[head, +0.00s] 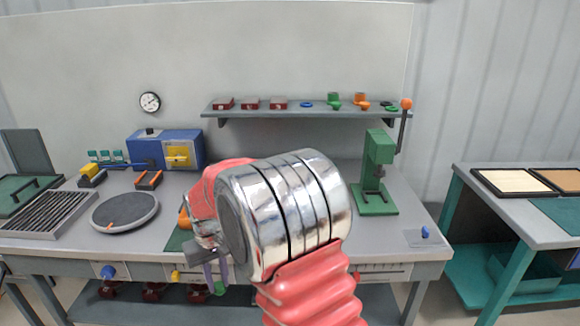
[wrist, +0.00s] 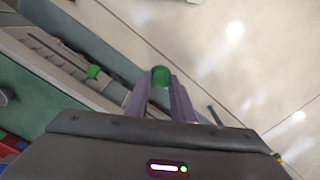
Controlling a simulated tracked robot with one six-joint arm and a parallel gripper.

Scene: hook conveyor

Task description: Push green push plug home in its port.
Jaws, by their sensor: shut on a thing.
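The green push plug (wrist: 160,75) is between the purple fingertips of my gripper (wrist: 161,82) in the wrist view. My gripper is shut on it. In the head view my gripper (head: 216,284) points down in front of the bench's front panel, with the green plug (head: 219,289) at its tips. A second green piece (wrist: 93,71) is on the bench-side strip in the wrist view, left of and apart from the held plug; I cannot tell whether it is a port. My arm hides the middle of the front panel in the head view.
The grey bench (head: 400,245) carries a round turntable (head: 125,210), a blue machine (head: 165,150) and a green press (head: 377,175). A blue knob-like piece (head: 108,271) and a yellow one (head: 175,276) are on its front panel. Open floor shows beyond the plug in the wrist view.

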